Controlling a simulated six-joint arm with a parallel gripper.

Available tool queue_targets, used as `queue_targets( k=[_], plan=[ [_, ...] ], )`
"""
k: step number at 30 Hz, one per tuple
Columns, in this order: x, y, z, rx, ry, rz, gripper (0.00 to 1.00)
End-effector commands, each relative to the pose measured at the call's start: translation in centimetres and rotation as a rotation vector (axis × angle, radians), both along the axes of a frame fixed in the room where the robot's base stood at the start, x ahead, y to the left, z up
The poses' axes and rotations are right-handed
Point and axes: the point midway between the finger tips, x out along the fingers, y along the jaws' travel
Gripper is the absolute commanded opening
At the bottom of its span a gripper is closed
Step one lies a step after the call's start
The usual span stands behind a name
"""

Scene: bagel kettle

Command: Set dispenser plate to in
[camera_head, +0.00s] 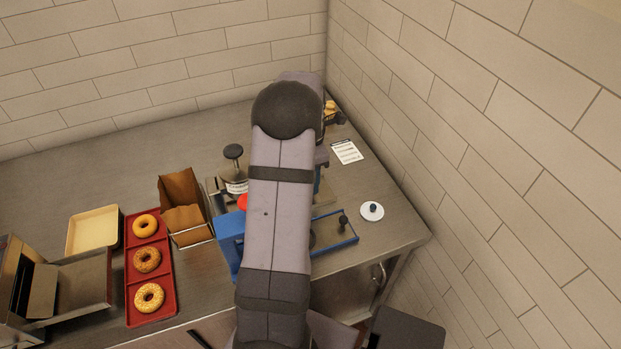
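A blue-framed device (228,243), which looks like the dispenser, stands at the counter's front, right of centre. My arm crosses in front of it and hides its middle. A flat plate with a dark knob (343,222) shows at its right side, inside a blue edge. The plate appears to extend out to the right, but its inner end is hidden. My arm reaches up and away over the device.
A red tray (165,307) holds three bagels. Beside it are a pale tray (92,230), a brown paper bag (182,190) and a metal unit (83,283). A white lid (371,211) and a paper card (347,151) lie at right. Brick walls bound the counter (60,178).

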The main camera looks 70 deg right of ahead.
Motion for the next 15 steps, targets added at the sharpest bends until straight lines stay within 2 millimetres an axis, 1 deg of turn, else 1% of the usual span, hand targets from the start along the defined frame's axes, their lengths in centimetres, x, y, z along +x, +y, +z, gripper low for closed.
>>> queue_targets(
  k=[3,6,14,15],
  plan=[
    [-0.02,0.06,-0.83,0.002,0.001,0.000,0.34],
    [-0.02,0.06,-1.18,0.001,0.001,0.000,0.34],
    [-0.01,0.03,-1.28,0.000,0.000,0.000,0.34],
    [-0.01,0.03,-1.28,0.000,0.000,0.000,0.24]
  ],
)
